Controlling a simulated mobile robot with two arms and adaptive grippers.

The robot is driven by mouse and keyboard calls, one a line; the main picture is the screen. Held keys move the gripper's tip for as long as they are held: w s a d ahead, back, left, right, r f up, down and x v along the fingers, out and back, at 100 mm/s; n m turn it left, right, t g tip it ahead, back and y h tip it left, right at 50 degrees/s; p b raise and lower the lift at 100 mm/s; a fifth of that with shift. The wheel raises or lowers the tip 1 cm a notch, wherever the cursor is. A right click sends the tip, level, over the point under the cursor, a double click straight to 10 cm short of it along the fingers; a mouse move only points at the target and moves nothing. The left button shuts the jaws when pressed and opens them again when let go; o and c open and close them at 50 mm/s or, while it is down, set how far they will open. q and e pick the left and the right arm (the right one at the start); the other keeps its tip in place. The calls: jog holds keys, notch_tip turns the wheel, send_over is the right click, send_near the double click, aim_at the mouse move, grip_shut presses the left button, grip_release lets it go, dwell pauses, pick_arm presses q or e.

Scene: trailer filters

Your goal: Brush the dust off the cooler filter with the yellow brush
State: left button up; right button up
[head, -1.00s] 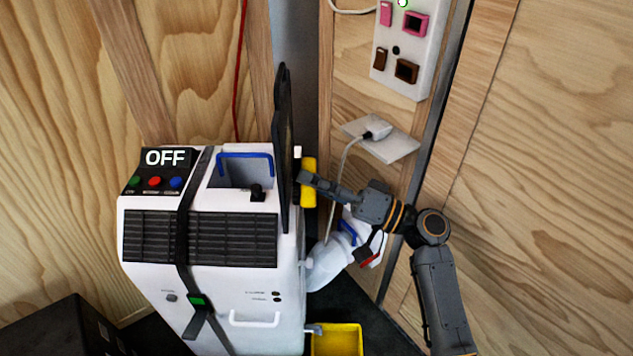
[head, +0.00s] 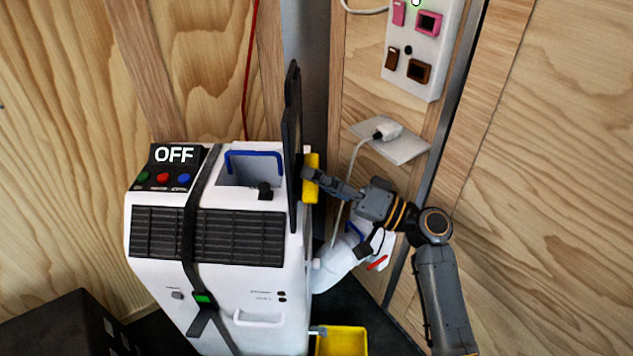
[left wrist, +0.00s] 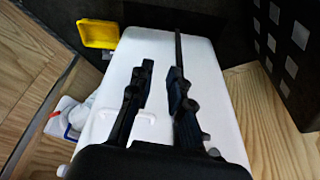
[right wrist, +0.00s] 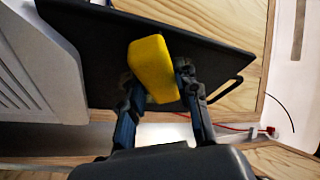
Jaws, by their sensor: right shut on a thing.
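The cooler is a white cabinet (head: 250,300) with a black grille and an OFF display. A thin dark panel, which looks like the cooler filter (head: 292,150), stands upright at its right side, seen nearly edge-on. It also shows as a dark panel in the right wrist view (right wrist: 100,60). My right gripper (head: 312,177) is shut on the yellow brush (head: 311,190), held close against the panel's right side; the right wrist view shows the brush (right wrist: 152,68) between the fingers. Dust cannot be made out. My left gripper (left wrist: 160,85) is open and empty over a white surface.
A yellow bin (head: 341,340) stands low beside the cooler. A white hose or bag (head: 340,262) lies behind my right arm. A plugged-in cord (head: 385,132) and a switch panel (head: 420,50) are on the right wall. A black case (head: 65,325) is at lower left.

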jog(key=shift+w+b, duration=0.4)
jog(key=shift+w, duration=0.1)
jog(key=shift+w+f+b, duration=0.15)
jog(key=shift+w+b, duration=0.2)
jog(key=shift+b, duration=0.15)
pick_arm(q)
jog(key=v, duration=0.4)
pick_arm(e)
jog(key=shift+w+d+b, duration=0.1)
jog(key=shift+w+b, duration=0.2)
jog(key=shift+w, duration=0.25)
jog(key=shift+w+b, duration=0.85)
jog(key=shift+w, duration=0.05)
jog(key=shift+w+b, duration=0.4)
pick_arm(q)
jog(key=w+d+r+t+h, duration=0.1)
jog(key=w+d+r+t, duration=0.2)
jog(key=w+t, duration=0.3)
jog(key=shift+w+r+h+b, duration=0.3)
jog(key=shift+w+r+b, duration=0.05)
jog(key=shift+w, duration=1.8)
pick_arm(e)
jog(key=shift+w, duration=0.35)
